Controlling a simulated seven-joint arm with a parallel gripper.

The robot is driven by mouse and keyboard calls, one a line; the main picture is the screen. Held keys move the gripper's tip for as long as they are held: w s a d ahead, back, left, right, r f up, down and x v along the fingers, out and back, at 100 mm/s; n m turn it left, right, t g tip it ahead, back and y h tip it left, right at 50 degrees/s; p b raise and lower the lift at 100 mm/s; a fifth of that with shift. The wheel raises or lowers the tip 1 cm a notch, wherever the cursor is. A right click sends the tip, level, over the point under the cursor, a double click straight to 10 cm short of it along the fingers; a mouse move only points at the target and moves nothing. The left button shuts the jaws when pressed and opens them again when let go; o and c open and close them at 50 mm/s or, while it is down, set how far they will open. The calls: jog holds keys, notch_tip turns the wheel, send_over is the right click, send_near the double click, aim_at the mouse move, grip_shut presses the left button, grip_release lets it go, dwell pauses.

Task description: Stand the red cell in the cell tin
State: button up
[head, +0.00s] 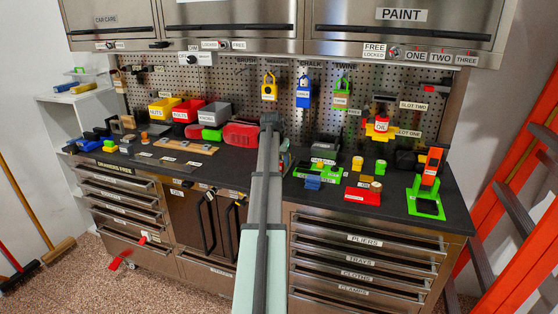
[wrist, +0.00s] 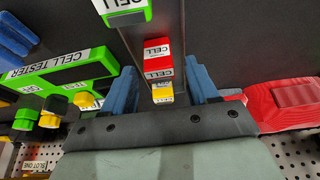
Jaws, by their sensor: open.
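In the wrist view, my gripper (wrist: 161,70) is open, with its two blue fingers apart. The red cell (wrist: 157,54), a small red block with a white label, shows between the fingers in a dark, narrow holder (wrist: 142,42). I see no finger touching it. A yellow labelled piece (wrist: 162,95) is next to it, and a green labelled piece (wrist: 123,16) is at the holder's other end. I cannot tell whether this holder is the cell tin. In the head view, my gripper (head: 271,121) is above the bench, and my arm hides the spot below.
The green cell tester (wrist: 60,72) lies left of my gripper in the wrist view. A red case (wrist: 290,105) is close on the right. In the head view, a red block (head: 362,195), yellow pieces (head: 357,163) and a green frame (head: 426,205) stand on the bench's right half.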

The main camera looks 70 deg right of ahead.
jog(key=v, duration=1.2)
jog(key=shift+r, duration=0.2)
dwell(0.4)
